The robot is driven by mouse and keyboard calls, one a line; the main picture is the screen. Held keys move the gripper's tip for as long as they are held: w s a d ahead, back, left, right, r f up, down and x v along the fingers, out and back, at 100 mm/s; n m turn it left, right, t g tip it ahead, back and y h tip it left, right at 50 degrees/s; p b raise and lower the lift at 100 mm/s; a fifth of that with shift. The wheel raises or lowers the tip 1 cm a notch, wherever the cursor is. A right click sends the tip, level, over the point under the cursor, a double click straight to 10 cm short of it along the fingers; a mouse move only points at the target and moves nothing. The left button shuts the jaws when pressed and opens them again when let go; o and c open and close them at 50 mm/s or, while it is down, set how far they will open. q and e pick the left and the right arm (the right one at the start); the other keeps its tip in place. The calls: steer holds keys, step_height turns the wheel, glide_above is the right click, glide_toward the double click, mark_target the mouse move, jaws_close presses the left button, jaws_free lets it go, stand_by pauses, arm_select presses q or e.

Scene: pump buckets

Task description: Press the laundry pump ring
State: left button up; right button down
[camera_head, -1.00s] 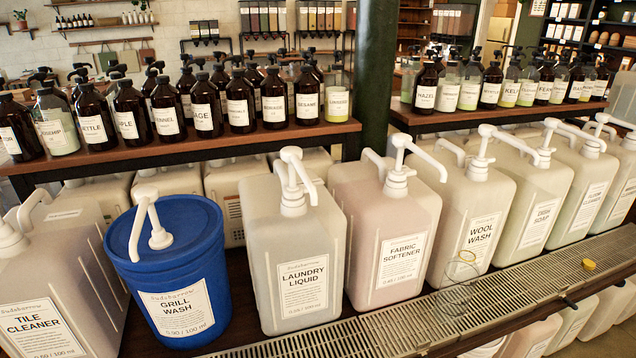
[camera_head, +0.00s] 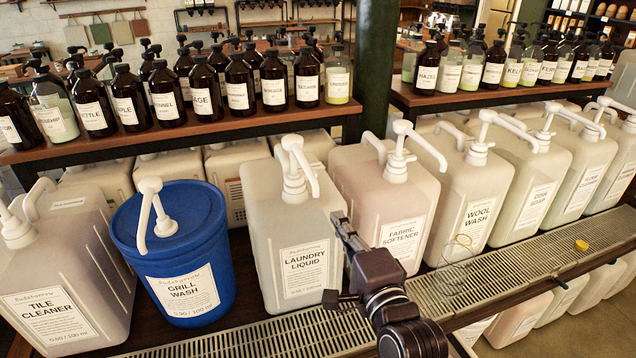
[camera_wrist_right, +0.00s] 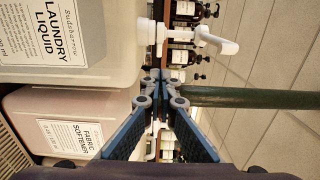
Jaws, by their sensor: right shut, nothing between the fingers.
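The laundry liquid jug (camera_head: 290,225) is a translucent white container with a white pump (camera_head: 296,165) on top, its spout pointing toward me. The jug's label side also shows, turned sideways, at the upper left of the right wrist view (camera_wrist_right: 110,70), with its white pump (camera_wrist_right: 210,40) to the right. My right gripper (camera_head: 340,218) is in front of the gap between the laundry liquid and fabric softener jugs, below the pump. It is apart from the pump. In the right wrist view its fingers (camera_wrist_right: 160,78) are closed together, holding nothing. My left gripper is not in view.
The blue grill wash bucket (camera_head: 190,245) stands to the left and the fabric softener jug (camera_head: 385,195) to the right. A shelf of brown bottles (camera_head: 225,128) and a dark green post (camera_head: 375,70) are behind. A metal drip grate (camera_head: 500,270) runs along the front.

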steer(key=p+x, duration=0.4)
steer(key=x, duration=0.8)
steer(key=shift+w+a, duration=0.1)
steer(key=shift+w, duration=0.15)
steer(key=shift+p+x, duration=0.45)
steer(key=shift+x, duration=0.3)
steer(key=shift+f, duration=0.1)
steer(key=shift+w, duration=0.1)
